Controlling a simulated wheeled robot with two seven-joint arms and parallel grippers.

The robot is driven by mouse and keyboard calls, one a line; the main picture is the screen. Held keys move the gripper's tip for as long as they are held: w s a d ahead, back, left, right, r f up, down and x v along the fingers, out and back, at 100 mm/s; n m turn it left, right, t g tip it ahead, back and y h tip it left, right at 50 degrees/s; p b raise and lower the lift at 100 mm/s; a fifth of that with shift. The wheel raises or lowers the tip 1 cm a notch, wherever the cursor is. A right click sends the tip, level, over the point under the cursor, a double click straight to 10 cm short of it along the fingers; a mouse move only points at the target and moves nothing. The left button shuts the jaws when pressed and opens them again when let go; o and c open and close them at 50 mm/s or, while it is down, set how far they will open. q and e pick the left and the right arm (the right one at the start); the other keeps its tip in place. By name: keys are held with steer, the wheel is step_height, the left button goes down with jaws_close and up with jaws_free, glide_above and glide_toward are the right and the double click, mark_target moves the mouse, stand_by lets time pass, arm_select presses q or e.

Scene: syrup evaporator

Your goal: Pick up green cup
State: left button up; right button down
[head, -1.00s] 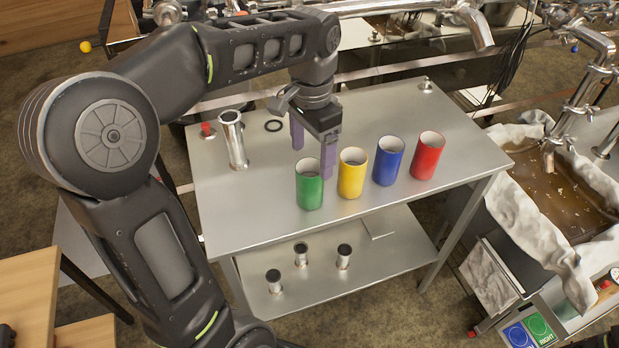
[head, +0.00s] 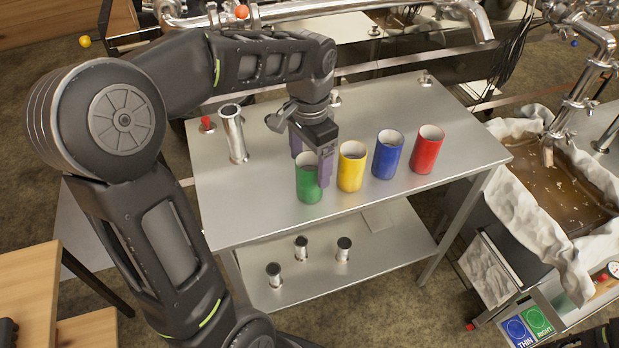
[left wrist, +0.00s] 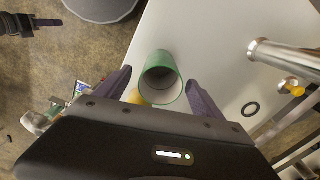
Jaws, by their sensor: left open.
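The green cup (head: 307,186) stands upright on the metal table at the left end of a row of cups. My left gripper (head: 311,168) is open over it in the head view, and one finger hides part of the cup. In the left wrist view the green cup (left wrist: 160,76) shows between the two open fingers of my left gripper (left wrist: 160,86), its round mouth facing the camera. I cannot tell whether a finger touches it.
Yellow (head: 351,168), blue (head: 387,155) and red (head: 427,150) cups stand to the right of the green cup. A metal cylinder (head: 234,135) stands at the left. Small dark-topped cylinders sit on the lower shelf (head: 380,244). The table's front left (head: 250,215) is clear.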

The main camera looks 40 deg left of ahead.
arm_select(q)
step_height(320, 180, down, 3)
steer(key=shift+a+f, duration=0.1)
steer(key=shift+f, duration=0.1)
steer(key=shift+c, duration=0.6)
steer(key=c, duration=1.3)
